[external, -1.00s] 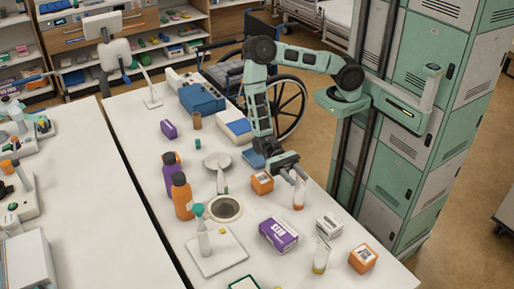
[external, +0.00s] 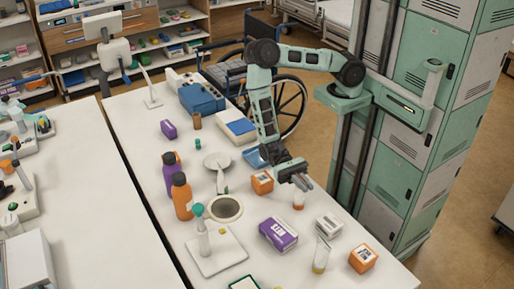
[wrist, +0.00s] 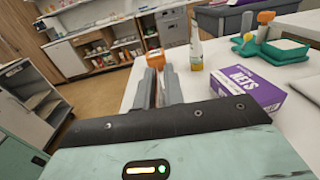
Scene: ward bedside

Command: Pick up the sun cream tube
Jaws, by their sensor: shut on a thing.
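A small white tube with an orange lower end (external: 299,201), which I take for the sun cream tube, stands upright near the table's right edge. My gripper (external: 300,184) is shut on its upper part, which the fingers largely hide in the external view. In the wrist view my gripper (wrist: 163,88) has its two fingers close together with a thin pale strip between them. The lower end seems to be still at table height.
An orange box (external: 262,182) stands close left of my gripper. A purple box (external: 279,234), a white box (external: 329,226), another pale tube (external: 321,256) and a second orange box (external: 363,259) stand nearer the camera. Tall lockers (external: 412,145) rise to the right.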

